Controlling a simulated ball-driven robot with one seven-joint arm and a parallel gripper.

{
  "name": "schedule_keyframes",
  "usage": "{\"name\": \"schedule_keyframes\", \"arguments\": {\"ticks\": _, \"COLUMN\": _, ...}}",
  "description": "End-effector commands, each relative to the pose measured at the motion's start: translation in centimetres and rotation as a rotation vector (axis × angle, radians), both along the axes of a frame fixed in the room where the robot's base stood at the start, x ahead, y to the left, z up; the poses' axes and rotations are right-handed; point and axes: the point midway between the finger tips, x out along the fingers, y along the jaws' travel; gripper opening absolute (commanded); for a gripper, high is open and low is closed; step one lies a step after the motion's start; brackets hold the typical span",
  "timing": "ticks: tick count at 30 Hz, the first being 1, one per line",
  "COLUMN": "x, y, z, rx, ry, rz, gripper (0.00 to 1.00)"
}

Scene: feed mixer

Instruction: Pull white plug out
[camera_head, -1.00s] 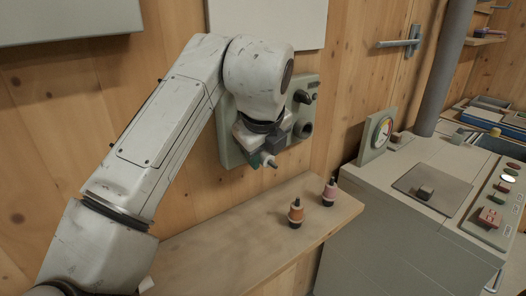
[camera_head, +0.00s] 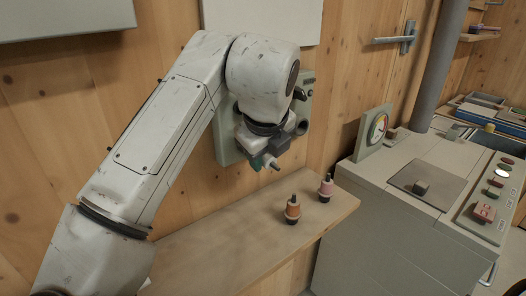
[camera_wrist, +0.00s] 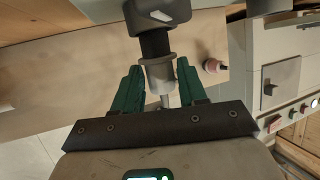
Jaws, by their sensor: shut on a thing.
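My gripper (camera_head: 262,160) is in front of the grey wall panel (camera_head: 226,148), just above the shelf. In the wrist view, its green fingers (camera_wrist: 159,72) are shut on the white plug (camera_wrist: 159,78), one on each side. The plug's pale body has a black section above it, which meets a dark grey block at the top of the picture. I cannot tell whether that block is a socket on the panel. In the head view the gripper and my arm hide most of the plug; a small dark tip (camera_head: 274,166) shows beside the fingers.
An orange plug (camera_head: 292,209) and a pink plug (camera_head: 326,188) stand upright on the wooden shelf (camera_head: 235,232). Several sockets or knobs show on the panel's right side. A grey machine cabinet (camera_head: 385,225) with a dial (camera_head: 377,128) stands to the right. The left part of the shelf is clear.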

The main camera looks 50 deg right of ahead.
Motion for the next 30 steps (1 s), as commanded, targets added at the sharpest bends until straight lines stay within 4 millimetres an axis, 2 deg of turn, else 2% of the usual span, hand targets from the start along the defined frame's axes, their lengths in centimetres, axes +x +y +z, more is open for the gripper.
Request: {"name": "schedule_keyframes", "arguments": {"ticks": 30, "x": -4.7, "y": 1.3, "z": -0.4, "rx": 0.000, "ry": 0.000, "rz": -0.001, "gripper": 0.05}}
